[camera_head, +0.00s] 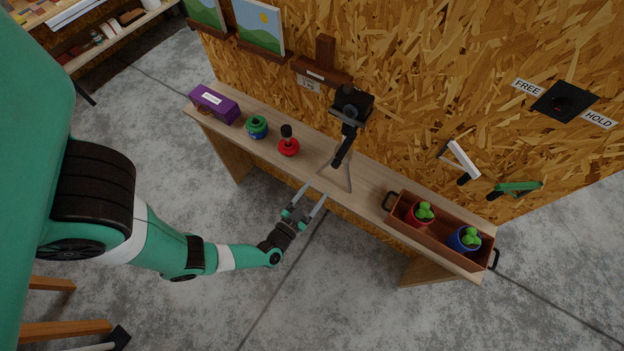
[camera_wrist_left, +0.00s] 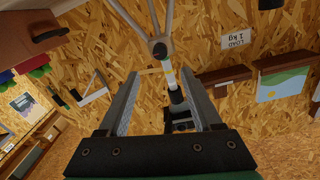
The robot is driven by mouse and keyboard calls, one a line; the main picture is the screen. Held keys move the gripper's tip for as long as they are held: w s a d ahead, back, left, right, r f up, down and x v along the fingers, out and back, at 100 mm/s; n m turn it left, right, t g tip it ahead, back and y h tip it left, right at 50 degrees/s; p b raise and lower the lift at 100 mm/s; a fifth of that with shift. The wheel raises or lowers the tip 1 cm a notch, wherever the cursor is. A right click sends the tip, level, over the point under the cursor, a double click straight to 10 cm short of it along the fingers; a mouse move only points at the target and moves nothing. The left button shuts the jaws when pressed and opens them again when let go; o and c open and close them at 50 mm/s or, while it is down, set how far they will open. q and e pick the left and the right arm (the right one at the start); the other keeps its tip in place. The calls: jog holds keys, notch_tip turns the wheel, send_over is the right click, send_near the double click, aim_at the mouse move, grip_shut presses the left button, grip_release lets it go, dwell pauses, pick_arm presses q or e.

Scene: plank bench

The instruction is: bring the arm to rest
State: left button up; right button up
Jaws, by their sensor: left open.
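My left gripper (camera_head: 313,200) is open and empty. In the head view it hangs at the front edge of the plank bench (camera_head: 310,172), with its fingers pointing toward the tripod (camera_head: 347,157). In the left wrist view the two fingers (camera_wrist_left: 163,100) stand wide apart. The tripod (camera_wrist_left: 167,60) shows between and beyond them; I cannot tell how far away it is. My right gripper is in neither view.
On the bench stand a purple box (camera_head: 212,103), a green-and-blue item (camera_head: 257,127), a red item with a dark top (camera_head: 288,147) and a brown tray (camera_head: 397,214) with two potted plants. A chipboard wall (camera_head: 430,90) rises behind. Floor in front is clear.

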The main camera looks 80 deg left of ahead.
pick_arm(q)
jog(key=shift+v, duration=0.8)
